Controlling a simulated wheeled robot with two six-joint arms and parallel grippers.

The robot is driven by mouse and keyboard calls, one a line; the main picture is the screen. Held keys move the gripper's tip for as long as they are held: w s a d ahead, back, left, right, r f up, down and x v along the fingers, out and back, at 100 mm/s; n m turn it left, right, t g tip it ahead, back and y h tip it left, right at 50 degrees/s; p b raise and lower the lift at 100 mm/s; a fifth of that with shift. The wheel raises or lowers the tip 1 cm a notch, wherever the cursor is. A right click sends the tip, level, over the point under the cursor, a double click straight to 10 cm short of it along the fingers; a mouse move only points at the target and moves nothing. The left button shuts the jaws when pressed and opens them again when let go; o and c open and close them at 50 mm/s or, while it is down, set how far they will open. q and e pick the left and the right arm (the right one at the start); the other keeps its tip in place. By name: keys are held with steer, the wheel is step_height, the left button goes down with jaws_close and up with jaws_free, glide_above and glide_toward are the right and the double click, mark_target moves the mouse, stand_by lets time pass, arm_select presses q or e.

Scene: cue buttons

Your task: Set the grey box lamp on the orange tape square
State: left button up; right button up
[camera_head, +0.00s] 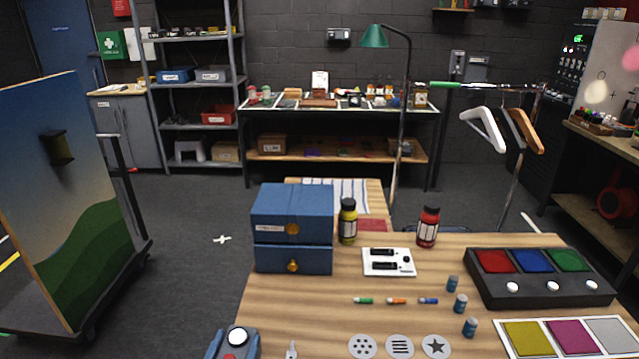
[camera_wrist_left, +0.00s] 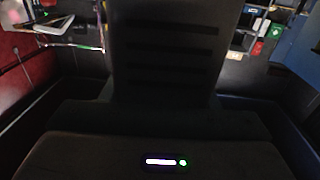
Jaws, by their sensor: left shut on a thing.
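I cannot see the orange tape square in either view. My right gripper is not in view.
Several small cylinders, markers and grey discs lie nearer. Bare wood shows at front left.

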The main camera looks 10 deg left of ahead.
arm_select(q)
steer(key=w+d+r+m+h+p, duration=0.1)
steer(key=w+r+h+p, duration=0.1)
steer(key=w+r, duration=0.8)
steer(key=w+d+r+m+g+h+p, duration=0.1)
steer(key=w+r+p, duration=0.4)
steer(key=w+r, duration=0.6)
steer(key=w+d+m+h, duration=0.1)
steer(key=w+h, duration=0.1)
steer(key=w, duration=0.3)
steer(key=shift+d+r+m, duration=0.15)
steer(key=shift+m, duration=0.15)
